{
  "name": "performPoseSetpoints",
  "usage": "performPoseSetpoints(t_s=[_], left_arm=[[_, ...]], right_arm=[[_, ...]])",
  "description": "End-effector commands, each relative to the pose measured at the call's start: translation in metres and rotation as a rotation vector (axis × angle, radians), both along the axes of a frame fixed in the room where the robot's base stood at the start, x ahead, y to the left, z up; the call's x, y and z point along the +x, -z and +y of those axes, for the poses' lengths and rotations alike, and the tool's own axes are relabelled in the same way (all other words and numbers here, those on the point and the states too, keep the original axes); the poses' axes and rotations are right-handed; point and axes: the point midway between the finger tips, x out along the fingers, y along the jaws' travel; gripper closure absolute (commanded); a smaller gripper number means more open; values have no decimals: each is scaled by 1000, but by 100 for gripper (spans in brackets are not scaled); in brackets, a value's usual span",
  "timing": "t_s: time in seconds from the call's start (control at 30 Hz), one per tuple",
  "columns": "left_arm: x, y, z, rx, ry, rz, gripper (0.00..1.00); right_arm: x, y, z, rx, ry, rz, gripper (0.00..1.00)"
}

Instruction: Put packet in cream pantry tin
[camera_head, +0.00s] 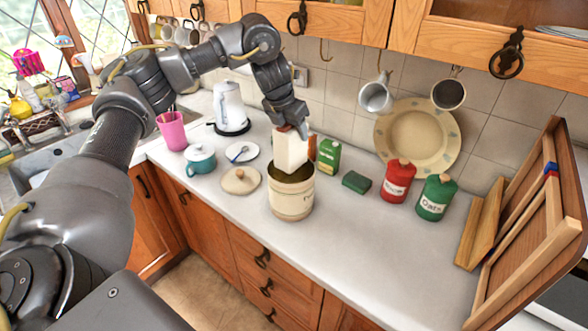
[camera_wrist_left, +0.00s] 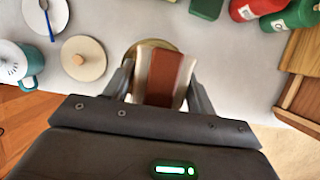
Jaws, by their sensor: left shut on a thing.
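The cream pantry tin (camera_head: 291,198) stands open on the worktop, with its dark inside showing. My left gripper (camera_head: 289,126) points down above it and is shut on the packet (camera_head: 291,152), a cream block with a reddish-brown part. The packet is upright, and its lower end is at the tin's mouth in the head view; I cannot tell how far it is inside. In the left wrist view the packet (camera_wrist_left: 165,78) sits between the two fingers, with part of the tin's rim (camera_wrist_left: 150,43) behind it. My right gripper is not in view.
A round lid with a wooden knob (camera_head: 240,181) lies left of the tin. A teal pot (camera_head: 201,160), plate (camera_head: 242,152) and kettle (camera_head: 230,108) stand further left. A green box (camera_head: 329,156), green block (camera_head: 356,182), red canister (camera_head: 396,182) and green canister (camera_head: 434,199) stand right.

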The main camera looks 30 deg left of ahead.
Motion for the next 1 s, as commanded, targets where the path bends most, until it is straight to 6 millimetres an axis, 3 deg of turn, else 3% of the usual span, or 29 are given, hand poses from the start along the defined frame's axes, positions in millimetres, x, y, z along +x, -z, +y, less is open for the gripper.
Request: performPoseSetpoints(t_s=[0.17,0.5,0.67,0.87,1.0], left_arm=[[-1,39,0,-3,-1,7,89],[-1,113,-1,-3,-1,3,89],[0,127,0,-1,-2,0,89],[1,130,0,-1,-1,-2,89],[-1,149,-1,-2,-1,3,89]], right_arm=[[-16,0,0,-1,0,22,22],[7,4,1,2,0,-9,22],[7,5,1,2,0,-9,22],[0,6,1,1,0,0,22],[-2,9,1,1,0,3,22]])
